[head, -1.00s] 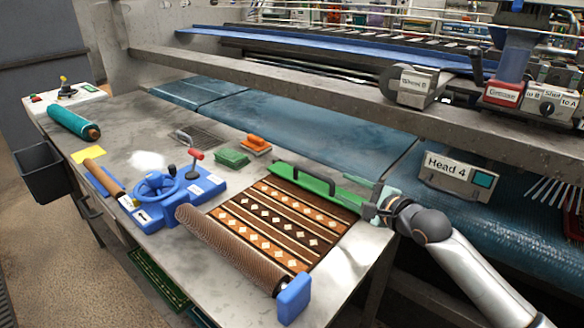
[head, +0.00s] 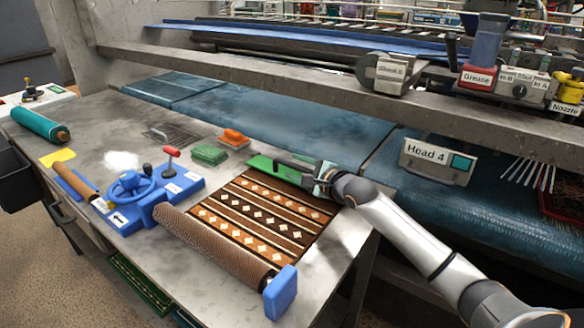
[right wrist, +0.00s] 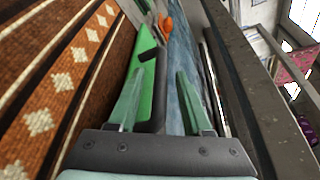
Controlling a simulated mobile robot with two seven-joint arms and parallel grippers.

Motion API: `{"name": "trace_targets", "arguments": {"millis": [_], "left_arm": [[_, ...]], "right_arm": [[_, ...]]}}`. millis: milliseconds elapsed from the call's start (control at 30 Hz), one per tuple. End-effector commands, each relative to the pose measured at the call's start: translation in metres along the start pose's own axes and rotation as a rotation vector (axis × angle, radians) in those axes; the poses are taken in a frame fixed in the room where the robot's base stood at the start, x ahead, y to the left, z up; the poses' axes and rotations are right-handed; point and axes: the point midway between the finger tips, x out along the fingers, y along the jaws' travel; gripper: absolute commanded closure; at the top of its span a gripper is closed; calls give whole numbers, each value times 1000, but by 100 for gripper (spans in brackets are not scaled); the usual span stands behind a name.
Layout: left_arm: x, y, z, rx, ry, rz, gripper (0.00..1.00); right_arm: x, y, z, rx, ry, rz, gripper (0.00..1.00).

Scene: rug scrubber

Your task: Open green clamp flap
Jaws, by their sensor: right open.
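The green clamp flap (head: 262,164) lies along the far edge of the patterned rug (head: 247,220), on the metal table. It looks lowered onto the rug's edge. Its black handle shows in the right wrist view (right wrist: 158,105). My right gripper (head: 312,174) is at the flap's right part and hides some of it. In the right wrist view my right gripper (right wrist: 160,78) is open, with the handle running between its two green fingers. I cannot tell whether the fingers touch it. My left gripper is not in view.
A brown textured roller (head: 212,245) with a blue end block (head: 281,292) lies along the rug's near side. A blue wheel-and-lever unit (head: 150,197), a green brush (head: 209,154) and an orange brush (head: 233,139) are to the left. A grey beam (head: 300,92) runs behind.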

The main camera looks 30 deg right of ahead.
Motion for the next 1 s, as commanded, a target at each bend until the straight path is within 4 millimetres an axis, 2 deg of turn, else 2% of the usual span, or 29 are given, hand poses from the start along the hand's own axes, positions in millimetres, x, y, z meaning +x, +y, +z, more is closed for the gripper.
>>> {"name": "trace_targets", "arguments": {"millis": [200,600,1000], "left_arm": [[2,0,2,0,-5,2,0],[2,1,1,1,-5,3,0],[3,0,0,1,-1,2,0]], "right_arm": [[18,0,0,1,0,0,50],[22,0,0,0,-1,0,52],[21,0,0,0,0,0,97]]}}
